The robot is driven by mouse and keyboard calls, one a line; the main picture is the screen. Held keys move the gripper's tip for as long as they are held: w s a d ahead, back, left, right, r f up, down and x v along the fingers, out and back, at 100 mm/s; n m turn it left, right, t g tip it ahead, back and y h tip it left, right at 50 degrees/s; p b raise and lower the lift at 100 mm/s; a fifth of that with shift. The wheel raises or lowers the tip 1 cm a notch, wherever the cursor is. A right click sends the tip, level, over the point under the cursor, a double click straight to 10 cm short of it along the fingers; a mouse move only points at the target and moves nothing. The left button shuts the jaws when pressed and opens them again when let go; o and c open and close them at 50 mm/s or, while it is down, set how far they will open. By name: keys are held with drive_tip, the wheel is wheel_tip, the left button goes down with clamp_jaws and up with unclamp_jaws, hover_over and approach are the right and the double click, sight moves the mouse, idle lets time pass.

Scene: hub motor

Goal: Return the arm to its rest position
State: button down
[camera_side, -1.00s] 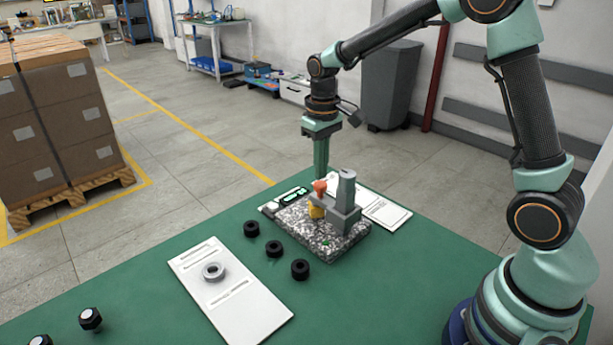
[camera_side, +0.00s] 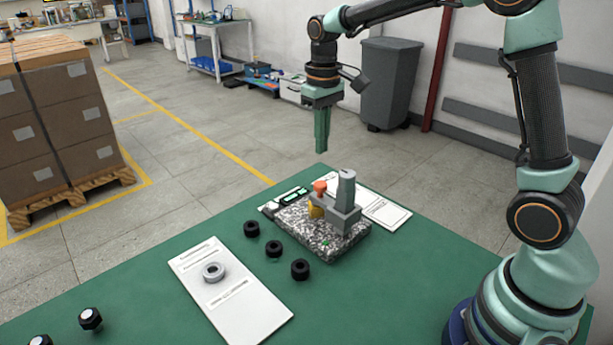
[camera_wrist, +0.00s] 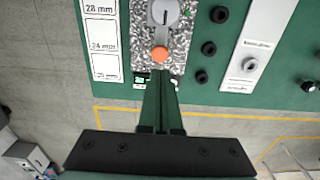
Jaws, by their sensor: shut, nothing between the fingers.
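My gripper (camera_side: 321,150) is shut and empty, pointing down in the air above and behind the far corner of the green table. In the wrist view its closed green fingers (camera_wrist: 162,78) show at the lower middle. Below and apart from it, a speckled grey block (camera_side: 343,247) carries a grey fixture with an upright post (camera_side: 346,190), an orange-red knob (camera_side: 320,186) and a yellow part (camera_side: 316,211). In the wrist view the orange knob (camera_wrist: 160,54) and the grey post top (camera_wrist: 165,12) lie just beyond the fingertips.
Several black rings (camera_side: 274,249) stand left of the block. A white panel (camera_side: 240,310) holds a grey ring (camera_side: 213,271). A labelled white card (camera_side: 388,213) lies behind the block. Dark hex parts (camera_side: 90,318) sit at front left. The air around my gripper is clear.

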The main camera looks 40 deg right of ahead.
drive_tip(key=s+a+r+t, duration=0.1)
drive_tip(key=s+r+t, duration=0.1)
drive_tip(key=s, duration=0.5)
drive_tip(key=s+a+r+t, duration=0.1)
drive_tip(key=s+r+t, duration=0.1)
drive_tip(key=s, duration=0.6)
drive_tip(key=shift+s+r+t, duration=0.15)
drive_tip(key=shift+r+t, duration=0.15)
drive_tip(key=shift+t, duration=0.5)
